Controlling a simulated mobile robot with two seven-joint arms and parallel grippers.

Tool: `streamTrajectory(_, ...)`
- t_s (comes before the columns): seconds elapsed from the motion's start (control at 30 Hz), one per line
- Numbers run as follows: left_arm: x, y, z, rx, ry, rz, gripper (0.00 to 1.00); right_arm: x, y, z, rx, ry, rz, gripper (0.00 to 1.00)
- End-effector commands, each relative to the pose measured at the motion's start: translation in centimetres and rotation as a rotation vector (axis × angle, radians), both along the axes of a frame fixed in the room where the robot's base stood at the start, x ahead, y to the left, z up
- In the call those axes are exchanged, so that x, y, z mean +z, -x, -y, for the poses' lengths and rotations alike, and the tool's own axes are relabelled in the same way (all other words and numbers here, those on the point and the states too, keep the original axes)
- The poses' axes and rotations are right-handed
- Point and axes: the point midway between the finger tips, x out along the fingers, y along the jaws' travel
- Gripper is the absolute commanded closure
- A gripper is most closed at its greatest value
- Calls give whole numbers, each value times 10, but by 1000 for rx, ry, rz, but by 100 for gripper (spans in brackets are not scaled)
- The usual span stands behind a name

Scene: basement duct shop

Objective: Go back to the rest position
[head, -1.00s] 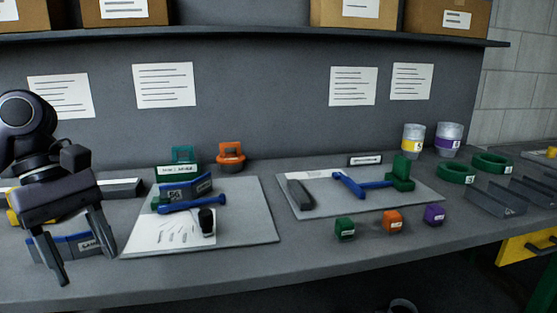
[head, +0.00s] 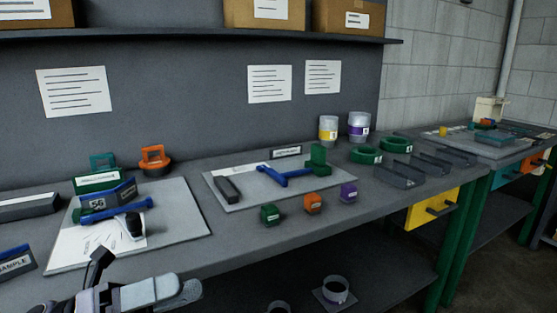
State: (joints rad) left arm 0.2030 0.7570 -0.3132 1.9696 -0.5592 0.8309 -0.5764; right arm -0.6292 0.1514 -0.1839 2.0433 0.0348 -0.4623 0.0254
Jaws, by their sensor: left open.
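My left gripper (head: 143,275) is low at the bottom left of the head view, in front of the bench's near edge. Its fingers are apart and nothing shows between them. My right gripper is not in view. The grey bench (head: 270,228) runs across the view. The left grey board (head: 180,225) on it holds a blue-handled tool, a dark labelled block, a white sheet and a black knob-like piece. The right grey board (head: 235,198) holds a blue tool, a green block and a dark bar.
Green (head: 269,214), orange (head: 312,203) and purple (head: 348,192) blocks stand near the bench's front edge. Cups, green rings (head: 366,155) and grey trays (head: 400,175) are to the right. A yellow drawer (head: 433,209) hangs below. A second bench (head: 500,155) stands beyond.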

Motion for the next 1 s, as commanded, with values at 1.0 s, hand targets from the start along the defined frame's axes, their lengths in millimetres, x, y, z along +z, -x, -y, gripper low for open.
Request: streamTrajectory(1.0,-293,93,-45,896,1298,-2142,42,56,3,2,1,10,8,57)
